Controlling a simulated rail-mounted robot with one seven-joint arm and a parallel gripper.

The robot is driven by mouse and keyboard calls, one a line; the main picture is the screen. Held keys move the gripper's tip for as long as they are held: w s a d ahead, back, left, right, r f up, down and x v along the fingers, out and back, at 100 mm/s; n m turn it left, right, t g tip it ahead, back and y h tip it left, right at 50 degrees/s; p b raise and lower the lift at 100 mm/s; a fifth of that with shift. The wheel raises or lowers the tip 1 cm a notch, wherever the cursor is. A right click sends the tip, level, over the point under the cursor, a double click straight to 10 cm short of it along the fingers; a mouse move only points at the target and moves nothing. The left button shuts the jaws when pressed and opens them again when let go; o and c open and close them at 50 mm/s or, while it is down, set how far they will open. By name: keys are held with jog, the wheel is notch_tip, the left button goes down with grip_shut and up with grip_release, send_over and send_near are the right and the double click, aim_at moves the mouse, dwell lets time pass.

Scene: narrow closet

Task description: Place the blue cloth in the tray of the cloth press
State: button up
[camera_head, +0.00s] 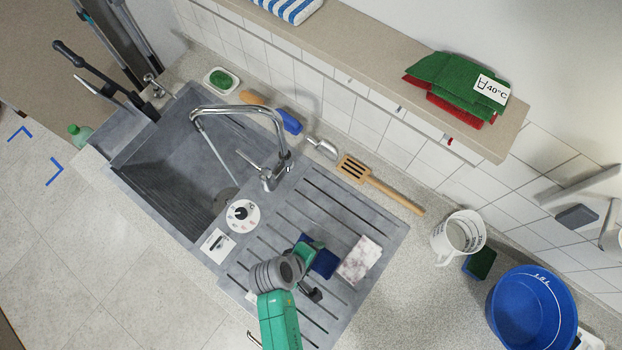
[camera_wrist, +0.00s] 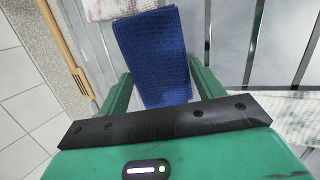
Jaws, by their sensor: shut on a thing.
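The blue cloth (camera_head: 325,264) is a folded dark blue piece over the grooved drainboard, beside a pale cloth with reddish marks (camera_head: 359,260). My gripper (camera_head: 309,252) is shut on the blue cloth. In the wrist view the cloth (camera_wrist: 152,45) stands out between the green fingers of my gripper (camera_wrist: 160,85), reaching past them. Its height above the drainboard is hard to tell. I cannot make out a cloth press or its tray in either view.
The grey sink (camera_head: 205,165) with a tall tap (camera_head: 284,150) lies left of the drainboard (camera_head: 300,205). A shelf (camera_head: 370,55) overhangs the back, holding green and red cloths (camera_head: 445,75).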

jog(key=o, duration=1)
jog(key=shift+o, duration=0.2)
jog(key=v, duration=1.2)
jog(key=shift+p, duration=0.45)
jog(key=shift+w+r, duration=0.1)
jog(key=shift+r, duration=0.05)
